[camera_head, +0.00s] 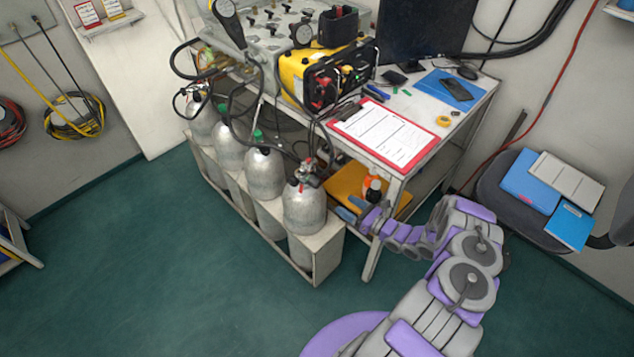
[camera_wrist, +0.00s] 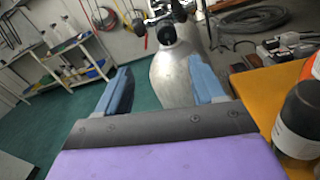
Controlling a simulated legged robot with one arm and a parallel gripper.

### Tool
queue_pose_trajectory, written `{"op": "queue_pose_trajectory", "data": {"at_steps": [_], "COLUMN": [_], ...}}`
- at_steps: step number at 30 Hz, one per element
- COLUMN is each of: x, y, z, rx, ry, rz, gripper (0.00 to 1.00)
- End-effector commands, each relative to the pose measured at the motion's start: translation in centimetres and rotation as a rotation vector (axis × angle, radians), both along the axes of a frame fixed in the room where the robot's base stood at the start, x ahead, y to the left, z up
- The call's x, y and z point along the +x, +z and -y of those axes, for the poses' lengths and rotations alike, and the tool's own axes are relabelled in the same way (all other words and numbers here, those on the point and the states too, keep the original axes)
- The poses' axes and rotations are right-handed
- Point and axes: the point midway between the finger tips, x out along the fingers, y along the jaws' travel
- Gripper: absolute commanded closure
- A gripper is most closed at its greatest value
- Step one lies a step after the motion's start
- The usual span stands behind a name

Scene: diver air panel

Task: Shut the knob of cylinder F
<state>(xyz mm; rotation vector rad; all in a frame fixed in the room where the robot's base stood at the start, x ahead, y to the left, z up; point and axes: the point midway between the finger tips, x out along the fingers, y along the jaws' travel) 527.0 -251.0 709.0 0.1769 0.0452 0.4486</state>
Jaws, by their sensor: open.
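Several silver cylinders stand in a row in a pale rack (camera_head: 328,250) on the floor. The nearest cylinder (camera_head: 304,208) has a valve with a small red part on top (camera_head: 302,175); I cannot read any letter on it. Two cylinders behind it carry green knobs (camera_head: 258,137). My gripper (camera_head: 354,210) is open and empty, to the right of the nearest cylinder. In the wrist view, a silver cylinder (camera_wrist: 176,75) stands ahead, between and beyond the open blue fingers (camera_wrist: 160,85). Its valve has a dark round knob (camera_wrist: 167,34) facing me. Contact is not visible.
A table holds a yellow device (camera_head: 305,68), a clipboard (camera_head: 385,132) and a monitor. On the orange-yellow surface below, a dark bottle (camera_wrist: 298,120) stands close on my gripper's right. A black hose runs near the valves. Green floor left of the rack is clear.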

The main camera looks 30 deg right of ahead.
Motion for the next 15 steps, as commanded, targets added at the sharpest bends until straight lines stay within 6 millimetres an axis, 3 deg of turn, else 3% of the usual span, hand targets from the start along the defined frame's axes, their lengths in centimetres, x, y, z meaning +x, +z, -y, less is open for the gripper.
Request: {"op": "queue_pose_trajectory", "data": {"at_steps": [8, 15], "x": [5.1, 9.3], "y": [-0.5, -0.4], "z": [-1.3, -3.9], "rx": [0.014, 0.010], "ry": [0.000, 0.001], "rz": [0.004, 0.001], "gripper": [0.31, 0.31]}}
